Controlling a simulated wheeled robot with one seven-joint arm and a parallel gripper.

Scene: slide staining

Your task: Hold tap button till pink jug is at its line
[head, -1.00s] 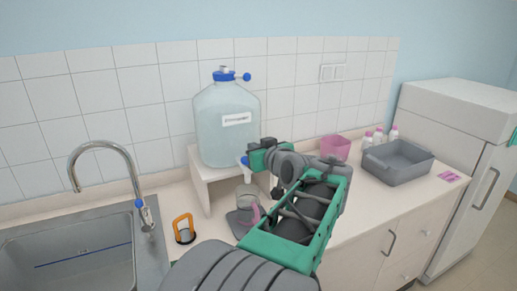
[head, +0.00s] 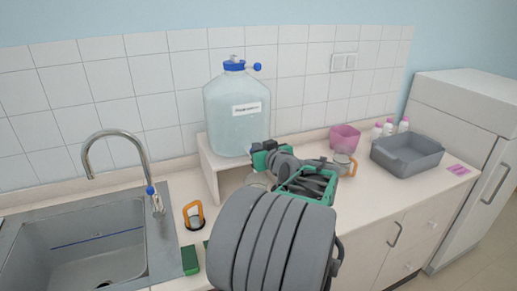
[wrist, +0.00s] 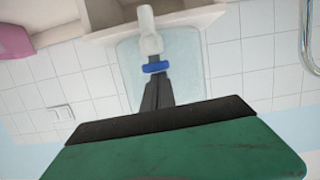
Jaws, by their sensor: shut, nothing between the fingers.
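The large clear water tank (head: 237,112) with a blue cap stands on a white stand. In the wrist view its white tap (wrist: 149,30) has a blue ring or button (wrist: 156,67). My gripper (wrist: 159,80) is shut and empty, its tips at or just short of the blue part; contact cannot be told. In the head view my gripper (head: 264,147) is in front of the tank's base and hides the tap. A clear jug rim (head: 257,179) shows below, mostly hidden by my arm; its pink handle, water level and line are hidden.
An orange-handled vessel (head: 194,216) stands by the sink (head: 60,235). Another orange-handled jug (head: 344,160) stands right of my arm. Behind are a pink container (head: 344,137), several pink-capped bottles (head: 388,129) and a grey tub (head: 407,156). A green block (head: 190,260) lies front left.

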